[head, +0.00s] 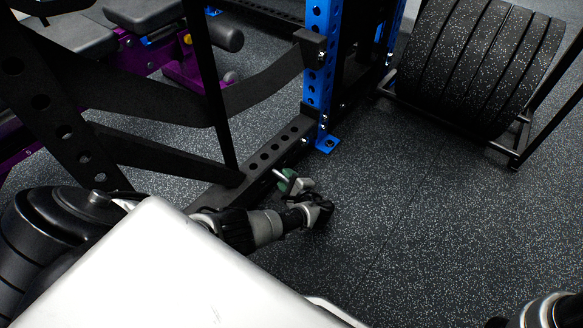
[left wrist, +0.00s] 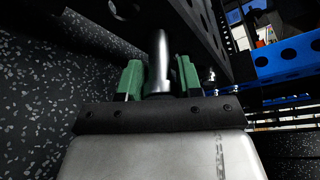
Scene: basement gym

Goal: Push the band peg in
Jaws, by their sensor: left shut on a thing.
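The band peg (left wrist: 160,55) is a silver rod between the green fingertips of my left gripper (left wrist: 159,78) in the left wrist view. In the head view the left gripper (head: 289,183) is low beside the black base beam (head: 262,160) of the rack, shut on the peg. The silver peg (head: 279,175) points towards the beam's side. The beam has a row of holes and also shows in the left wrist view (left wrist: 197,35). I cannot tell whether the peg's tip is inside a hole. My right gripper is out of view.
A blue upright (head: 320,75) is bolted at the beam's far end. A rack of black weight plates (head: 480,60) stands at the back right. A purple-framed bench (head: 180,65) is at the back left. Speckled floor (head: 420,220) lies clear to the right.

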